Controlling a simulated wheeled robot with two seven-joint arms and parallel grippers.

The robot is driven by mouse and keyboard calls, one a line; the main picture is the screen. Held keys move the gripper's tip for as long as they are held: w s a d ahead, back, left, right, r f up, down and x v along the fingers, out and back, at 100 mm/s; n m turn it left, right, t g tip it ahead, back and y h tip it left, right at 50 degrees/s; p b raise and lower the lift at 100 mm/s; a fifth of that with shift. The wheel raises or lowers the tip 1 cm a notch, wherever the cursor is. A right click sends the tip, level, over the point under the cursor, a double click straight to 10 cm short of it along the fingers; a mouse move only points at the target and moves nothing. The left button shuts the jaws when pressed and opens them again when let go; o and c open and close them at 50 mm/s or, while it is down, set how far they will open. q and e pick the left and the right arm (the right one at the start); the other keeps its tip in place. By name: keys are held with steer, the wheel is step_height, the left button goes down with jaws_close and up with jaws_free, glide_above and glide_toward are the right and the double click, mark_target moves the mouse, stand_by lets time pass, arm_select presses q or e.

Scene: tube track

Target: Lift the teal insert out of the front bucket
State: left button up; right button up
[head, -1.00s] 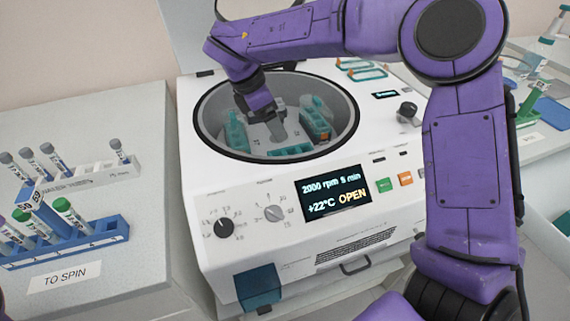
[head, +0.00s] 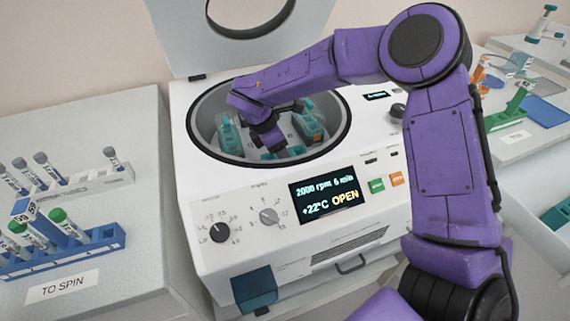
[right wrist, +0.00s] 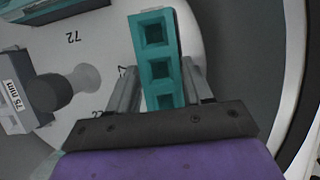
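In the right wrist view the teal insert (right wrist: 153,62), a narrow block with a row of square holes, lies between the two grey fingers of my right gripper (right wrist: 160,70). One finger is on each side, with thin gaps that look open. Dark edging beside the insert looks like its bucket. In the head view the front bucket with teal (head: 287,152) shows at the near side of the centrifuge bowl. My right gripper (head: 268,148) points down there, its fingertips hidden behind the wrist. My left gripper is not in view.
The centrifuge (head: 245,205) stands with its lid (head: 180,38) up. Other teal-filled buckets sit left (head: 230,136) and right (head: 308,124) in the bowl. The rotor hub (right wrist: 78,85) is beside my gripper. A blue tube rack (head: 75,250) stands on the left bench.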

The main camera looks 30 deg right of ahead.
steer(key=c, duration=0.4)
steer(key=shift+c, duration=0.2)
step_height(320, 180, up, 10)
steer(key=shift+b, duration=0.4)
steer(key=shift+r, duration=0.1)
step_height(320, 180, up, 6)
steer(key=p, duration=0.3)
steer(key=shift+p, duration=0.4)
